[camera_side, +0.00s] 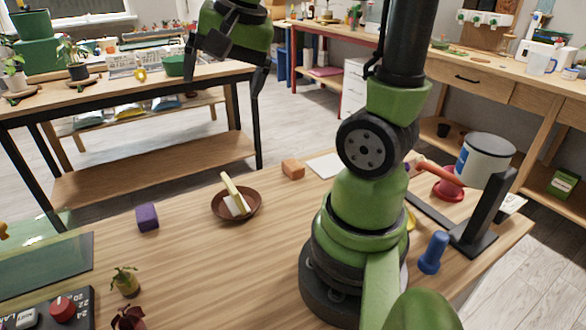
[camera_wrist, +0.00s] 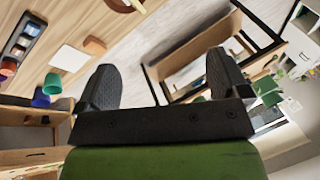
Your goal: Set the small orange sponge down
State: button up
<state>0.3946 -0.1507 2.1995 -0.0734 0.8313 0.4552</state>
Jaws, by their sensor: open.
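The small orange sponge (camera_side: 292,169), a little block, rests on the wooden table just left of a white sheet. It also shows in the wrist view (camera_wrist: 94,46), at the upper left beside the sheet. My gripper (camera_side: 222,88) is raised well above the table, toward its far side, with its fingers spread wide. In the wrist view my gripper (camera_wrist: 163,68) has nothing between its fingers. The sponge is clear of both fingers.
A brown bowl (camera_side: 257,207) holding pale items stands left of the sponge, with a purple block (camera_side: 147,217) farther left. The white sheet (camera_side: 326,165) lies right of the sponge. A blue bottle-like object (camera_side: 433,252) stands beside my base. Bare wood surrounds the bowl.

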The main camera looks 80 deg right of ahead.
jog(key=s+d+f+m+g, duration=0.1)
jog(key=d+f+m, duration=0.3)
jog(key=d+f, duration=0.2)
jog(key=s+d+f+m+g, duration=0.2)
jog(key=d+f+m, duration=0.3)
jog(key=d+f, duration=0.1)
jog(key=s+d+f+m+g, duration=0.1)
jog(key=d+f+m, duration=0.3)
jog(key=d+f, duration=0.2)
jog(key=shift+s+d+f+m+g+y, duration=0.1)
jog(key=shift+d+m+g+y, duration=0.05)
jog(key=shift+d, duration=0.5)
jog(key=shift+s+d+f+m+g+y, duration=0.1)
jog(key=shift+d+m+g+y, duration=0.05)
jog(key=shift+d, duration=0.5)
send_over(293, 163)
jog(key=f, duration=0.4)
jog(key=shift+w+d+f, duration=0.1)
jog(key=shift+w+f, duration=0.15)
jog(key=shift+s+a+f, duration=0.1)
jog(key=shift+s+f, duration=0.05)
jog(key=shift+f, duration=1.25)
jog(key=shift+s+a+f, duration=0.1)
jog(key=shift+f, duration=1.25)
jog(key=shift+c, duration=0.4)
jog(key=c, duration=1)
